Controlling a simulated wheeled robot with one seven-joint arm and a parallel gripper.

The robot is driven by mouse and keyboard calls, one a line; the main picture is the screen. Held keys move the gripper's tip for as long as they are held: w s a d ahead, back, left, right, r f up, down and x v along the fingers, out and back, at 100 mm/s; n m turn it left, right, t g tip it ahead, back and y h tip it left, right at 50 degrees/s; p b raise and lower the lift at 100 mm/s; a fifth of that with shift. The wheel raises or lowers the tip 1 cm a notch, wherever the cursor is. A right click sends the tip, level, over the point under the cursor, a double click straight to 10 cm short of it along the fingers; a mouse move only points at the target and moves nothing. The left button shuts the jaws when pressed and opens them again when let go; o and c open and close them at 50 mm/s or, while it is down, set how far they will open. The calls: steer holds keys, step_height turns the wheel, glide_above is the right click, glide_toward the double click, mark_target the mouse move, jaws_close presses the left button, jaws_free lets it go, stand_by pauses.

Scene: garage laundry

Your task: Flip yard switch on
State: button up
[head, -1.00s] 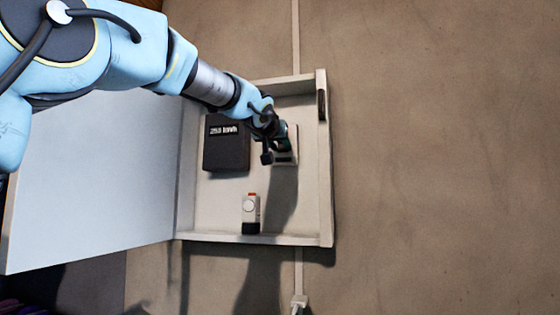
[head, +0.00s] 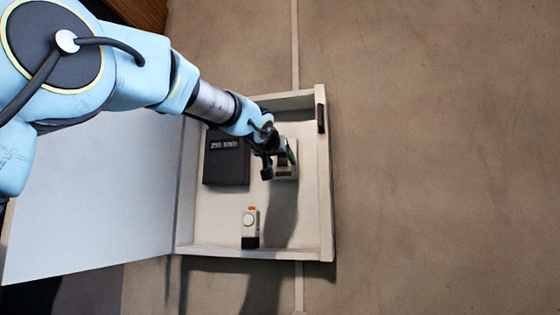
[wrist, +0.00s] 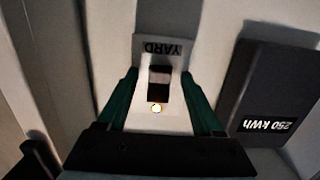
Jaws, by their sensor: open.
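The yard switch (wrist: 159,84) is a dark rocker with a lighter grey band on a pale plate, seen in the wrist view below an upside-down YARD label (wrist: 163,48). A small lamp (wrist: 156,108) on the plate glows white and yellow. My gripper (wrist: 159,74) is open, with one green finger on each side of the rocker and nothing held. I cannot tell whether the fingers touch the plate. In the head view the switch plate (head: 286,174) is partly hidden by my gripper (head: 279,158).
The switch sits inside a shallow wall box (head: 325,190) with its door (head: 95,200) swung open to the left. A dark 250 kWh meter (head: 226,165) is to its left. A small white device with an orange top (head: 250,222) is below. The wall at right is bare.

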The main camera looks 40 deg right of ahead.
steer(key=b+v, duration=0.3)
steer(key=v, duration=0.7)
steer(key=shift+s+a+b, duration=0.15)
steer(key=shift+a+b, duration=0.15)
steer(key=shift+a, duration=0.1)
